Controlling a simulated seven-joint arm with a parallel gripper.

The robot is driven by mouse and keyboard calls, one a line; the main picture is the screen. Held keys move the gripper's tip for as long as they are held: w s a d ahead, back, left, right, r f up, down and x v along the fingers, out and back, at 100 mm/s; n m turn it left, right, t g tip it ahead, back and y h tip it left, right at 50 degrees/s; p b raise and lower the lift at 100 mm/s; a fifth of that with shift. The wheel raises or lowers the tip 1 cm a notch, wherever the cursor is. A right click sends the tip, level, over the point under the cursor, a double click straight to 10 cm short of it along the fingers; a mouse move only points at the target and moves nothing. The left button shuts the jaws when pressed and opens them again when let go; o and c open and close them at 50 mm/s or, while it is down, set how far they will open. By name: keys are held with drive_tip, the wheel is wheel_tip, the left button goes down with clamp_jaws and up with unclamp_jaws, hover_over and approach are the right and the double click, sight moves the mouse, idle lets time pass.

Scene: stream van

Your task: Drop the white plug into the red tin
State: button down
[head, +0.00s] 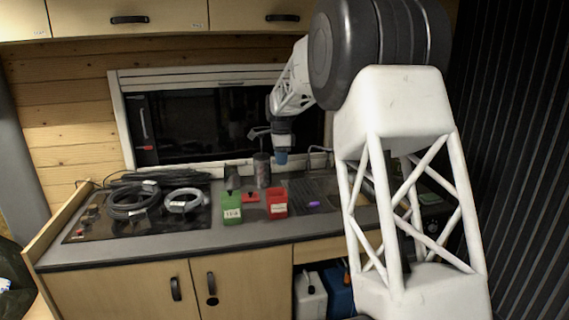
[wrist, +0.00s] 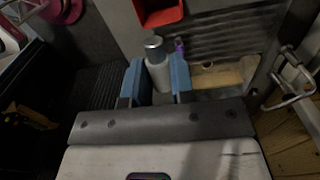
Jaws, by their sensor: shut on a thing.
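My gripper (head: 281,158) is above the back of the counter, in front of the window. In the wrist view its two blue fingers (wrist: 157,80) are shut on the white plug (wrist: 158,72), a pale cylinder with a grey top end. In the head view I cannot make out the plug. The red tin (head: 277,211), with a white label, stands on the counter, nearer to me than the gripper. A red container, apparently this tin, shows at the top of the wrist view (wrist: 160,14), apart from the plug.
A green tin (head: 232,212) stands left of the red tin, with a small red item (head: 250,197) between them. A dark can (head: 262,170) stands behind, close to the gripper. Coiled cables (head: 130,203) lie on the left.

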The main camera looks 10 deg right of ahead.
drive_tip(key=shift+f, duration=0.15)
drive_tip(key=shift+f, duration=2.85)
drive_tip(key=c, duration=0.9)
unclamp_jaws()
drive_tip(key=shift+r, duration=3.9)
